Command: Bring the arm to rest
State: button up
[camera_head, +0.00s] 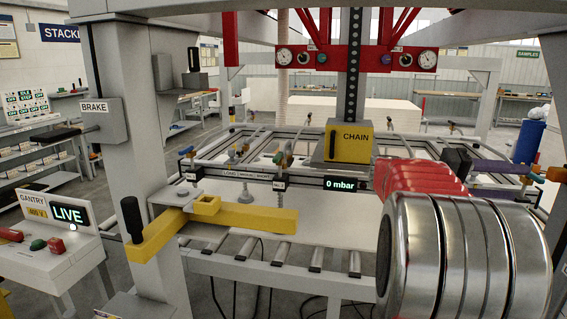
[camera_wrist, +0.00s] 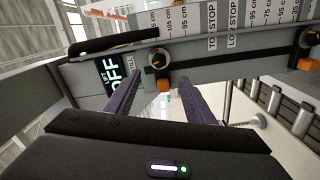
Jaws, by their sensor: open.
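My gripper (camera_wrist: 160,84) shows in the wrist view with its two dark purple fingers apart. No object is held between them. Beyond the fingertips is a grey rail (camera_wrist: 195,62) with a printed centimetre scale and stop labels. I cannot tell whether the fingers touch the rail. In the head view, silver rings and a red ribbed part, apparently my arm, fill the right foreground.
A grey post (camera_head: 140,150) with a BRAKE box (camera_head: 95,118) and a LIVE panel (camera_head: 67,214) stand at left.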

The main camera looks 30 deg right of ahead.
jog(key=w+a+f+n+t+y, duration=0.1)
jog(key=a+f+n+t+y, duration=0.25)
jog(key=f, duration=1.05)
jog(key=w+a+f+n+t+y, duration=0.1)
jog(key=w+a+f+t, duration=0.2)
jog(key=a, duration=0.4)
jog(key=w+a+f+n+t+y, duration=0.1)
jog(key=a+f+n+t+y, duration=0.1)
jog(key=a+f, duration=0.35)
jog(key=w+a+f+n+t+y, duration=0.1)
jog(key=w+a+f+t+y, duration=0.15)
jog(key=a, duration=0.85)
jog(key=w+a+f+n+t+y, duration=0.1)
jog(key=a+t, duration=0.2)
jog(key=a, duration=0.7)
jog(key=s+a+r+n+t+y, duration=0.1)
jog(key=a, duration=0.7)
jog(key=s+a+r+n+t+y, duration=0.1)
jog(key=a+n+t+y, duration=0.1)
jog(key=a, duration=0.6)
jog(key=shift+s+a+r+y, duration=0.15)
jog(key=shift+a+r+y, duration=0.1)
jog(key=shift+r+y, duration=0.1)
